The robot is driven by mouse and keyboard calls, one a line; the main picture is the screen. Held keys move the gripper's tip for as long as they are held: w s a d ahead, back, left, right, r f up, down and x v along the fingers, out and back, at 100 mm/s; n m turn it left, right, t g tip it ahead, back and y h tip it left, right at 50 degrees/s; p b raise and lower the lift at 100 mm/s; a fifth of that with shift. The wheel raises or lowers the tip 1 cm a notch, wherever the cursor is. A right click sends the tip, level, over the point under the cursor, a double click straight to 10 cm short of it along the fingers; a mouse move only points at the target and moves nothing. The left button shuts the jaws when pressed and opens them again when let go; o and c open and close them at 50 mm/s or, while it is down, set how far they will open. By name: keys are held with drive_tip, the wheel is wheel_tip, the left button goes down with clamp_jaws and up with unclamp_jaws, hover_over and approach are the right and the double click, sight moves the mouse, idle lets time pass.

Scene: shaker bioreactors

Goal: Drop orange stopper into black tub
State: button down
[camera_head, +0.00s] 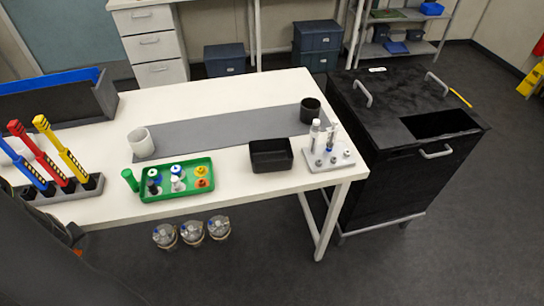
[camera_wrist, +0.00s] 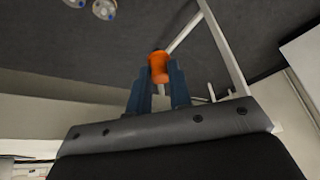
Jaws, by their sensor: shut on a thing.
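My gripper (camera_wrist: 160,85) is shut on an orange stopper (camera_wrist: 159,66), which sits between the blue-grey fingertips in the wrist view, with a thin pale stem below it. In the head view my dark arm fills the lower left corner, and the held stopper cannot be made out clearly there. The black tub (camera_head: 272,167) is an open, square box near the front edge of the white table, right of the green tray. It looks empty. My gripper is well to the left of the tub.
A grey rack (camera_head: 330,175) with bottles stands right of the tub. A black round cup (camera_head: 311,112) and a white cup (camera_head: 141,143) stand behind. Tall coloured tools (camera_head: 62,150) stand at left.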

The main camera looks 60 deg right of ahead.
drive_tip(key=s+d+r+n, duration=0.1)
drive_tip(key=s+d+r, duration=0.1)
drive_tip(key=d+r, duration=0.6)
drive_tip(key=s+d+r, duration=0.2)
drive_tip(key=d+r, duration=0.1)
drive_tip(key=r, duration=0.8)
drive_tip(key=d, duration=0.4)
drive_tip(key=d+r+m, duration=0.1)
drive_tip(key=d, duration=0.3)
drive_tip(key=s+d+m, duration=0.1)
drive_tip(key=d, duration=0.3)
drive_tip(key=shift+r+h, duration=0.3)
drive_tip(key=shift+r, duration=0.05)
drive_tip(key=s+d+r+m+h, duration=0.1)
drive_tip(key=s+d+r+m, duration=0.1)
drive_tip(key=s+d, duration=0.35)
drive_tip(key=s+d+r+m, duration=0.1)
drive_tip(key=s+d, duration=0.1)
drive_tip(key=d, duration=0.7)
drive_tip(key=m+g+h, duration=0.1)
drive_tip(key=m+h, duration=0.1)
drive_tip(key=m, duration=0.3)
hover_over(275, 139)
drive_tip(key=s+a, duration=0.2)
drive_tip(key=a, duration=0.1)
wheel_tip(275, 139, down, 4)
drive_tip(key=shift+a+f, duration=0.2)
drive_tip(key=shift+f, duration=2.4)
